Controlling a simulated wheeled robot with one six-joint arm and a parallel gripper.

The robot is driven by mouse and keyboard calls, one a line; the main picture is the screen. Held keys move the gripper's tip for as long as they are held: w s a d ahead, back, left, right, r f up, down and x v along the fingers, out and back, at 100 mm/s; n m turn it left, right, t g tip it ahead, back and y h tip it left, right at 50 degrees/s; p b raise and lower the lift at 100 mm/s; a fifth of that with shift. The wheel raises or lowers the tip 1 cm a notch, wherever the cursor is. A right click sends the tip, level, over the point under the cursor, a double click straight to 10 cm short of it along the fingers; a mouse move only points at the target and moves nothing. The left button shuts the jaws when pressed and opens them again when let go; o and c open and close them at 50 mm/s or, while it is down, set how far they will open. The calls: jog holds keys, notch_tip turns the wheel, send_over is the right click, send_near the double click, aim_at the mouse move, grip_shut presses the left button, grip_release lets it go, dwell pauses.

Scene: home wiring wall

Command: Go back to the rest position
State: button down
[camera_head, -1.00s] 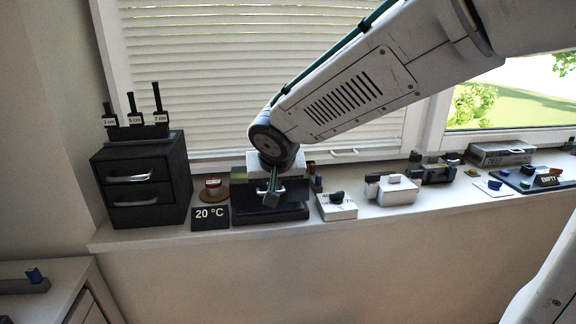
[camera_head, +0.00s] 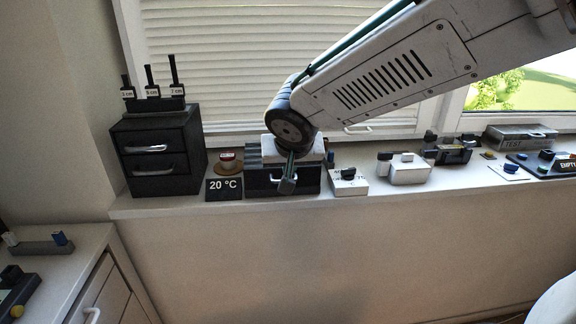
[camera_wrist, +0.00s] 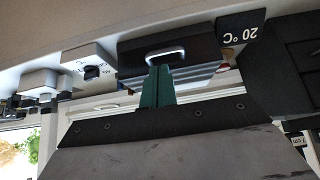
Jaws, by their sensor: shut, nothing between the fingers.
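My gripper (camera_head: 287,184) is in front of the black box with a silver handle (camera_head: 310,181) on the window sill. Its fingers are shut with nothing between them. In the wrist view, which shows the scene upside down, the two green fingers of my gripper (camera_wrist: 158,88) are together, close to the box's silver handle (camera_wrist: 166,57). I cannot tell whether they touch it. My arm reaches in from the upper right and hides part of the box and the blinds.
The sill (camera_head: 400,193) also holds a black two-drawer cabinet (camera_head: 152,160), a 20 °C sign (camera_head: 224,189), a white knob box (camera_head: 348,183), a white device (camera_head: 404,169) and a TEST box (camera_head: 520,137). A lower counter (camera_head: 75,250) stands at left. The space below the sill is clear.

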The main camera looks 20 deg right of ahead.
jog(key=s+d+n+g, duration=0.1)
jog(key=s+d+g, duration=0.2)
jog(key=s, duration=1)
jog(key=s+d+r+g+y, duration=0.1)
jog(key=s+d+g, duration=0.1)
jog(key=s+d, duration=0.6)
jog(key=shift+s+d+r+n+g, duration=0.15)
jog(key=shift+s+n+g, duration=0.25)
jog(key=shift+s, duration=2.2)
